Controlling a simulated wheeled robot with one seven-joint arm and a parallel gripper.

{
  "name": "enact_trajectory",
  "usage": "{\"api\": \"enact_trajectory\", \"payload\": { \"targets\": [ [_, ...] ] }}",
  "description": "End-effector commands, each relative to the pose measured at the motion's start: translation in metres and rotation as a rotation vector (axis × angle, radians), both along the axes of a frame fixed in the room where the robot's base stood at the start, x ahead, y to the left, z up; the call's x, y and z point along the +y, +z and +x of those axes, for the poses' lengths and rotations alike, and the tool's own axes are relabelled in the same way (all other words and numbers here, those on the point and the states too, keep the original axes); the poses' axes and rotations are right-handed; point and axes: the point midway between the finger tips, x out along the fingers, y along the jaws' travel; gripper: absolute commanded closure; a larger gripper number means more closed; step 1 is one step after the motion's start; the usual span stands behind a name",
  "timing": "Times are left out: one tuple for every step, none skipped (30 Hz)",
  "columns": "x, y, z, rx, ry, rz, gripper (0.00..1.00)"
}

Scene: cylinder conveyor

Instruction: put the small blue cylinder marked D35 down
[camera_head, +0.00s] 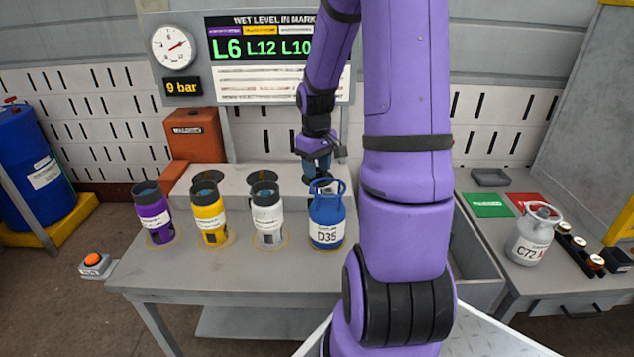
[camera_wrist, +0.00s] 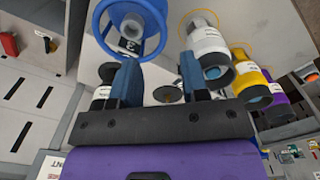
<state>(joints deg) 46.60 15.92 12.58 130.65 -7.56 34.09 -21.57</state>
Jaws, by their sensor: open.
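The small blue cylinder marked D35 (camera_head: 326,219) stands upright on the grey table, at the right end of a row of containers. Its blue ring handle (camera_wrist: 104,14) also shows at the top of the wrist view. My gripper (camera_head: 321,180) is open, just behind and above the cylinder's top in the head view. In the wrist view my gripper's two blue fingers (camera_wrist: 158,72) are spread apart, with no object held between them. The fingertips lie close to the ring; I cannot tell whether they touch it.
White (camera_head: 267,214), yellow (camera_head: 209,214) and purple (camera_head: 153,214) containers stand left of D35. A grey cylinder marked C72 (camera_head: 530,238) stands on the right table near green (camera_head: 487,205) and red (camera_head: 532,202) mats. An orange button (camera_head: 93,260) is at the left.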

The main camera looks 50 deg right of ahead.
Motion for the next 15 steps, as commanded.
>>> {"api": "enact_trajectory", "payload": {
  "targets": [
    [0.0, 0.009, 0.0, -0.003, 0.0, -0.003, 0.59],
    [-0.001, 0.013, 0.001, -0.003, 0.001, -0.003, 0.59],
    [0.0, 0.018, 0.001, -0.002, 0.0, -0.002, 0.59],
    [0.0, 0.021, 0.001, -0.002, -0.001, -0.002, 0.59],
    [0.0, 0.024, 0.001, -0.002, -0.001, -0.002, 0.59],
    [0.0, 0.027, 0.001, -0.002, 0.0, -0.001, 0.59],
    [0.0, 0.029, 0.0, -0.001, 0.0, -0.001, 0.59],
    [0.001, 0.03, 0.0, 0.0, 0.0, -0.001, 0.59],
    [0.002, 0.033, 0.0, -0.001, 0.002, -0.002, 0.59],
    [0.003, 0.035, 0.001, -0.002, 0.003, -0.004, 0.59],
    [0.005, 0.038, 0.001, -0.004, 0.004, -0.007, 0.59],
    [0.009, 0.043, 0.001, -0.008, 0.006, -0.013, 0.59],
    [0.013, 0.047, 0.002, -0.013, 0.008, -0.019, 0.59],
    [0.018, 0.052, 0.002, -0.017, 0.012, -0.025, 0.59],
    [0.025, 0.06, 0.002, -0.024, 0.016, -0.034, 0.59]
  ]
}}
